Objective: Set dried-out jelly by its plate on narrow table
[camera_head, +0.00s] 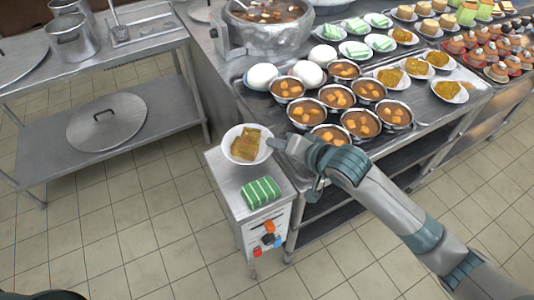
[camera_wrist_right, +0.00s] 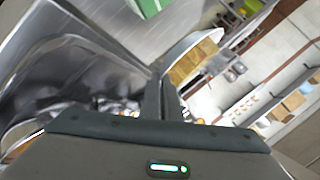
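A white plate (camera_head: 230,153) with a piece of brown-yellow jelly (camera_head: 245,143) on it is at the far end of the narrow table (camera_head: 226,176). I cannot tell whether it rests on the top or is held just above it. A green block with pale stripes (camera_head: 261,193) lies on the near part of the table, apart from the plate. My right gripper (camera_head: 277,144) is at the plate's right rim. In the right wrist view its fingers (camera_wrist_right: 162,88) are close together at the rim of the plate (camera_wrist_right: 195,42), seemingly shut on it.
The steel counter (camera_head: 262,110) to the right holds several bowls of soup (camera_head: 337,96), white buns (camera_head: 307,72) and small plates of jelly (camera_head: 393,78). A low steel table (camera_head: 160,131) with a lid (camera_head: 106,122) stands left. Tiled floor is free in front.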

